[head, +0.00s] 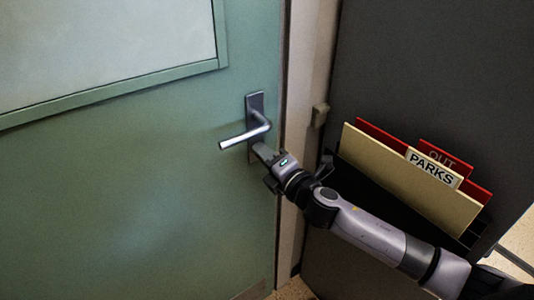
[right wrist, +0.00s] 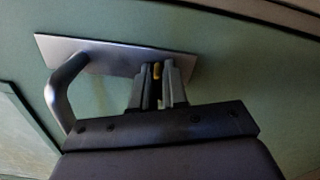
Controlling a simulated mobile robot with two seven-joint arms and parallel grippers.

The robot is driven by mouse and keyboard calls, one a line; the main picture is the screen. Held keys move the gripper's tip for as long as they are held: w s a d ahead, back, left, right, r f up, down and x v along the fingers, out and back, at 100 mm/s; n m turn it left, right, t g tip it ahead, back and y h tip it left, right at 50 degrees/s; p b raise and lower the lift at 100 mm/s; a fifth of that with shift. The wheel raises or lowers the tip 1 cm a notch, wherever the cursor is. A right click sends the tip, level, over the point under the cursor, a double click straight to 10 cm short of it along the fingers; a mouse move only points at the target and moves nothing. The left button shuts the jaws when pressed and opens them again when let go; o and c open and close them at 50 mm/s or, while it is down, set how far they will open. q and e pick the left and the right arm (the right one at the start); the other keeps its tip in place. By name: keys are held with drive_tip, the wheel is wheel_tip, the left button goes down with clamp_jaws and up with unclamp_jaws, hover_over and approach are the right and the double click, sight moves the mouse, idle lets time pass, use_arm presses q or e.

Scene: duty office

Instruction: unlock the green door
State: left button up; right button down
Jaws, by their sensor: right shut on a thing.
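The green door (head: 130,190) is shut in its frame and fills the left of the head view. Its silver lever handle (head: 245,137) sits on a metal plate (head: 255,102) near the right edge and points left. My right gripper (head: 261,151) is at the lower part of the plate, just under the lever. The fingertips are close to the plate (right wrist: 110,54); the keyhole is hidden. My left gripper is out of view.
A dark wall or panel (head: 430,60) stands right of the pale door frame (head: 305,80). A rack on it holds a tan folder marked PARKS (head: 400,180) and red folders (head: 450,160), close above my right arm. The lever (right wrist: 62,90) is beside the gripper.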

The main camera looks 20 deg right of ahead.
drive_tip(key=shift+n, duration=1.2)
drive_tip(key=shift+r+n+p, duration=0.2)
drive_tip(key=shift+n+p, duration=0.5)
drive_tip(key=shift+n, duration=0.3)
drive_tip(key=shift+n+p, duration=0.35)
drive_tip(key=shift+n, duration=1.25)
drive_tip(key=shift+f+n, duration=0.2)
drive_tip(key=shift+n, duration=0.3)
drive_tip(key=shift+p, duration=0.3)
